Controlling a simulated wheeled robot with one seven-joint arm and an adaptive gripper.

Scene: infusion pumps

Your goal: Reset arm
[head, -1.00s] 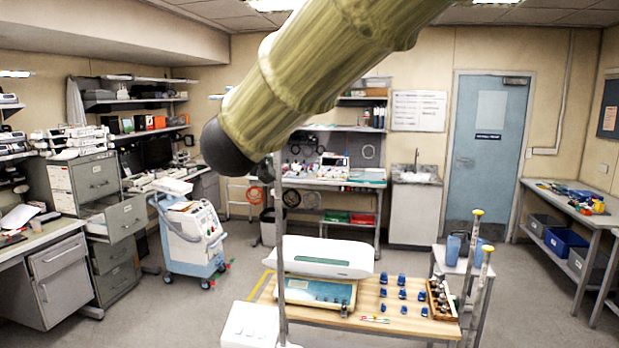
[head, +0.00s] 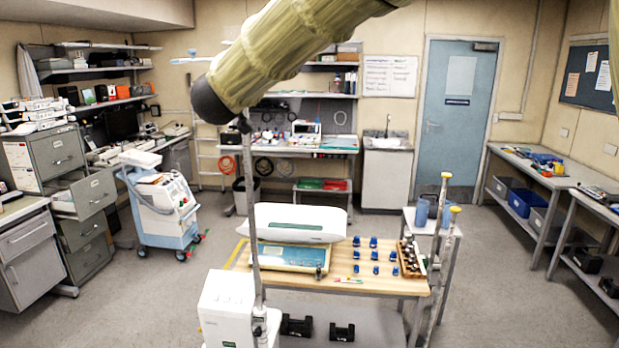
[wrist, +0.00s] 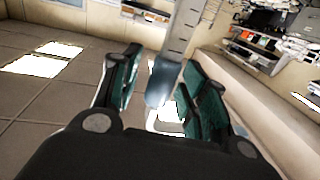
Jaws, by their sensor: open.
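My arm, in a ribbed yellow-green cover, crosses the top middle of the head view from upper right to a dark rounded end. My gripper is out of sight in the head view. In the wrist view my gripper (wrist: 164,75) shows two dark fingers with green pads, spread apart. Nothing is held between them. A grey post-like shape (wrist: 182,45) shows beyond the gap, apart from the fingers as far as I can tell.
A wooden-topped table (head: 340,283) with a white scale (head: 295,222) and several blue pieces stands ahead. A pole (head: 252,200) and white box (head: 228,305) stand before it. A wheeled blue-white cart (head: 165,205) is left. Floor is clear on the right.

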